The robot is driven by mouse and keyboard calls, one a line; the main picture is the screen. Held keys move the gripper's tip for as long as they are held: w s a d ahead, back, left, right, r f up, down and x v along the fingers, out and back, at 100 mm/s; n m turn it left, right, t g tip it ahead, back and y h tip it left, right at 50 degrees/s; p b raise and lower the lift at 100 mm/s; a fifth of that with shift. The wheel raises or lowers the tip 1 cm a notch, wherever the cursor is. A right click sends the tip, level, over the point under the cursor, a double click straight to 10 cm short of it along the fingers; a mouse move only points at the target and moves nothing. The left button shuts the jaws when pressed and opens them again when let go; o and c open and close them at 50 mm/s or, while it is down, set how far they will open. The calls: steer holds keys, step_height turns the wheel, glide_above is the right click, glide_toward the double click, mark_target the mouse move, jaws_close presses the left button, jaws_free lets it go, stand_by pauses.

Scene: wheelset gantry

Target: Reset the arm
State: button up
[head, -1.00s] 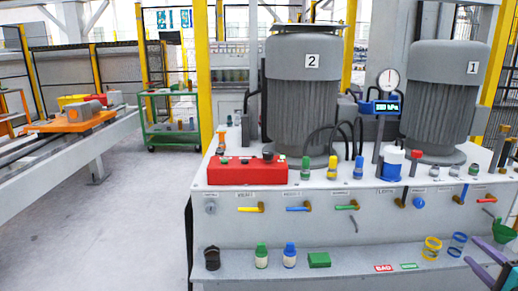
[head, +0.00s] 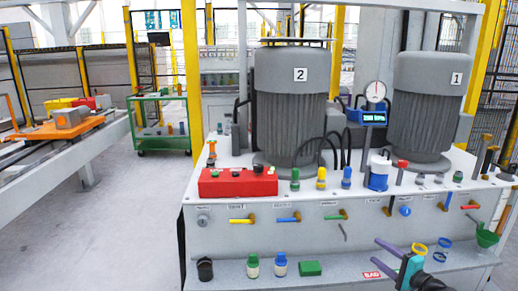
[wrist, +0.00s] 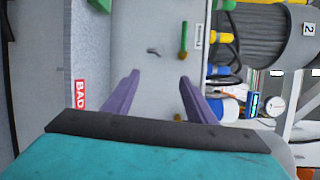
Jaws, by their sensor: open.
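My gripper (head: 397,245) is at the lower right of the head view, in front of the lower shelf of the grey machine bench. In the wrist view its two purple fingers (wrist: 160,78) stand apart with nothing between them. They point toward the bench front, where a green-handled valve (wrist: 183,45) and a small grey lever (wrist: 153,51) show. The teal gripper body fills the bottom of the wrist view. In the head view my arm hides part of the shelf.
The bench carries two grey motors (head: 291,105), a red box (head: 238,181) and several small bottles. Open floor (head: 110,230) lies at the left.

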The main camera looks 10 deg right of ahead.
steer(key=w+a+f+n+g+y+p, duration=0.1)
steer(key=a+f+g, duration=0.15)
steer(key=a, duration=0.45)
steer(key=w+a+f+n+g+y+p, duration=0.1)
steer(key=w+a+f+y+p, duration=0.15)
steer(key=a, duration=0.35)
steer(key=s+a+f+n+g+p, duration=0.25)
steer(key=s+a+f, duration=0.2)
steer(key=a, duration=0.45)
steer(key=s+a+f+n+g+y+p, duration=0.1)
steer(key=s+a+f+g, duration=0.3)
steer(key=a, duration=0.5)
steer(key=s+a+f+n+g+p, duration=0.25)
steer(key=a+f, duration=0.35)
steer(key=a, duration=0.3)
steer(key=s+a+f+n+g+h+p, duration=0.2)
steer(key=s+a+f+g, duration=0.15)
steer(key=s, duration=0.55)
steer(key=s+a+f+n+g+h+p, duration=0.1)
steer(key=s+a+f+n+g+p, duration=0.2)
steer(key=s, duration=0.7)
steer(key=s+d+f+n+g+h+b, duration=0.1)
steer(key=s+d+f+n+g+h, duration=0.1)
steer(key=s+d+h, duration=0.4)
steer(key=s+d+f+n, duration=0.1)
steer(key=s+d, duration=0.1)
steer(key=d, duration=0.3)
steer(key=shift+s+d+f+g, duration=0.15)
steer(key=shift+s+f+g, duration=0.15)
steer(key=shift+s+f, duration=0.1)
